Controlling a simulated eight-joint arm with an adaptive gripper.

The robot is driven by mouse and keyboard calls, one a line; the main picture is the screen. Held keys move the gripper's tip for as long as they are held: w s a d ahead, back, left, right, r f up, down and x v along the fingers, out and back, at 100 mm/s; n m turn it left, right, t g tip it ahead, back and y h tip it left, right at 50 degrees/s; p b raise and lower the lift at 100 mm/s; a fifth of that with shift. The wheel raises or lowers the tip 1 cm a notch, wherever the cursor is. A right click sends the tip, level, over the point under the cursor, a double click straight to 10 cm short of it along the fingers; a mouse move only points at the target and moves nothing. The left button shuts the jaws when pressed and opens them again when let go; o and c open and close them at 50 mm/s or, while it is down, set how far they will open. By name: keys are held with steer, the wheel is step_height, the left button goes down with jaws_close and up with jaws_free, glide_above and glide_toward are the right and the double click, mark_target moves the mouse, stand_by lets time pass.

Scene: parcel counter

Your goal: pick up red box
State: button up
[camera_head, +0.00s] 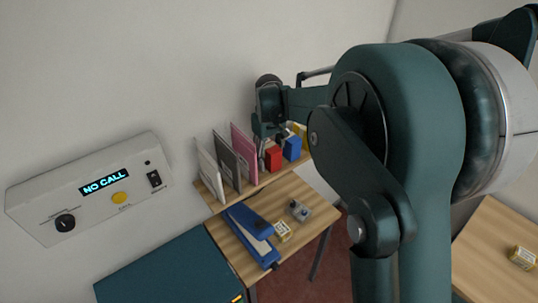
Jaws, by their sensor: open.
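The red box (273,159) is a small block on the narrow wooden shelf (262,186) against the wall. It stands between a pink upright folder on its left and a blue box (292,148) on its right. My gripper (271,145) is open and points down just above the red box. The fingers are small and dark here, and I cannot tell whether they reach beside the box or stay over it. The upper edge of the red box is partly hidden by the gripper.
Pink (243,152), dark grey (226,160) and white (206,168) folders stand left of the box. A yellow thing (300,130) shows behind the blue box. Below, a blue stapler (251,235), a small yellow box (283,231) and a grey device (299,211) lie on the wooden table.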

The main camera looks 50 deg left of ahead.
mark_target(269, 145)
stand_by(0.5)
steer(key=c, duration=1.1)
steer(key=shift+r, duration=0.1)
steer(key=shift+r+b, duration=0.3)
steer(key=shift+r, duration=4.65)
